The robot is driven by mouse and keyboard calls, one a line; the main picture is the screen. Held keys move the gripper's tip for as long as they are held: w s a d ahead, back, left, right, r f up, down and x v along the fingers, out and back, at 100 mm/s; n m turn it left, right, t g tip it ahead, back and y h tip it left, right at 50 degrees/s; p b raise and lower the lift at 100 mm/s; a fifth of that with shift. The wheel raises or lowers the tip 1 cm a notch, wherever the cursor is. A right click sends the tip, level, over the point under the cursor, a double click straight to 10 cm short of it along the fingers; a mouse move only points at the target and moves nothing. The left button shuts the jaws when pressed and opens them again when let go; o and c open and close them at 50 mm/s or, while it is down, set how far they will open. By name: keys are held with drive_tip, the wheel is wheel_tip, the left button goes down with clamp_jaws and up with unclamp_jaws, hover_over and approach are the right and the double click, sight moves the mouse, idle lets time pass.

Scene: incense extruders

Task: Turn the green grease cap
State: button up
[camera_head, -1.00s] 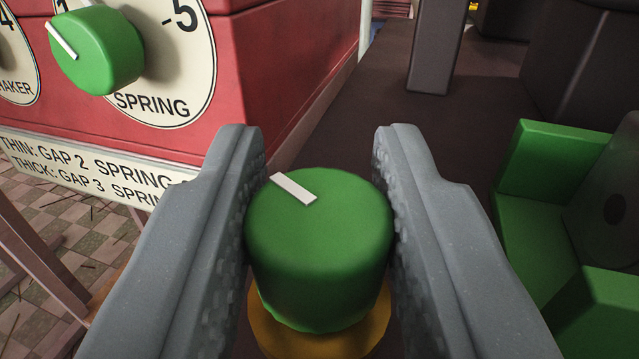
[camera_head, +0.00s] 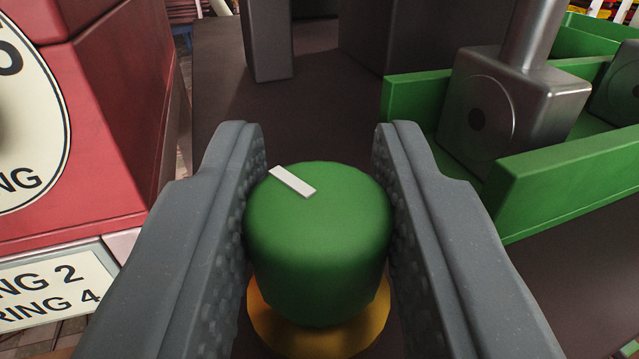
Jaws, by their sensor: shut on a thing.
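The green grease cap (camera_head: 318,245) is a short round knob with a white mark on the upper left of its top. It sits over a yellow-orange round base (camera_head: 262,325), which shows below it. My gripper (camera_head: 319,150) is shut on the cap, with one grey finger against its left side and the other against its right. The cap looks upright. The cap hides the middle of the base.
A red box (camera_head: 120,110) with a round white dial plate (camera_head: 25,120) and a lettered label strip (camera_head: 50,285) stands at left. Green trays (camera_head: 560,170) holding a grey metal block (camera_head: 500,110) are at right. Dark posts (camera_head: 266,40) stand behind on the dark surface (camera_head: 330,95).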

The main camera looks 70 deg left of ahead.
drive_tip(key=m+t+h, duration=0.2)
drive_tip(key=t, duration=0.1)
drive_tip(key=m+t+h, duration=0.2)
drive_tip(key=t, duration=0.1)
drive_tip(key=shift+s+a+m, duration=0.1)
drive_tip(key=shift+m, duration=0.2)
drive_tip(key=shift+m+t+h, duration=0.9)
drive_tip(key=shift+h, duration=0.2)
drive_tip(key=shift+r+m+h, duration=0.15)
drive_tip(key=shift+m+h, duration=0.15)
drive_tip(key=shift+h, duration=0.1)
drive_tip(key=o, duration=1)
drive_tip(key=shift+w, duration=0.2)
drive_tip(key=shift+s, duration=0.1)
drive_tip(key=shift+f+p+v, duration=0.2)
drive_tip(key=shift+p+v, duration=1.85)
drive_tip(key=shift+v, duration=4.85)
